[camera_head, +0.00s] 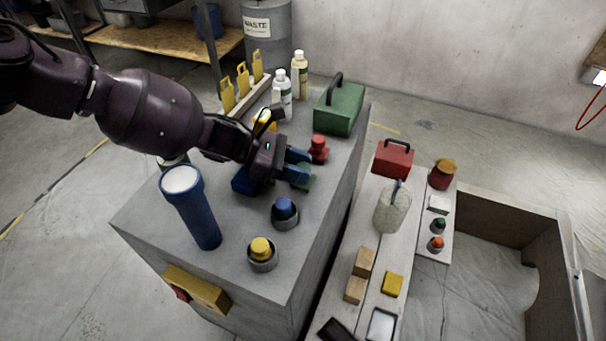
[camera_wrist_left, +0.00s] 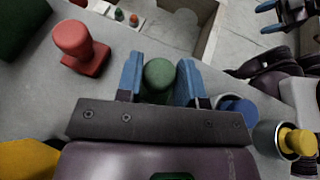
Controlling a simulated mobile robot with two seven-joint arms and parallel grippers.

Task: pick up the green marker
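The green marker (camera_head: 303,182), a rounded knob, stands on the grey block's top, partly hidden by my left gripper in the head view. In the left wrist view the green marker (camera_wrist_left: 158,82) shows between the two blue fingers. My left gripper (camera_head: 301,164) is low over the block, its fingers apart on either side of the marker; I cannot make out firm contact. It also shows in the left wrist view (camera_wrist_left: 159,80). My right gripper (camera_wrist_left: 275,17) is at the wrist view's top right corner, fingers apart and empty.
A red marker (camera_head: 318,150) stands close beyond my left fingers. A blue knob (camera_head: 284,208) and a yellow knob (camera_head: 262,248) sit in grey cups nearer. A blue flashlight (camera_head: 195,210), a green toolbox (camera_head: 339,108) and bottles (camera_head: 299,75) also stand on the grey block (camera_head: 165,232).

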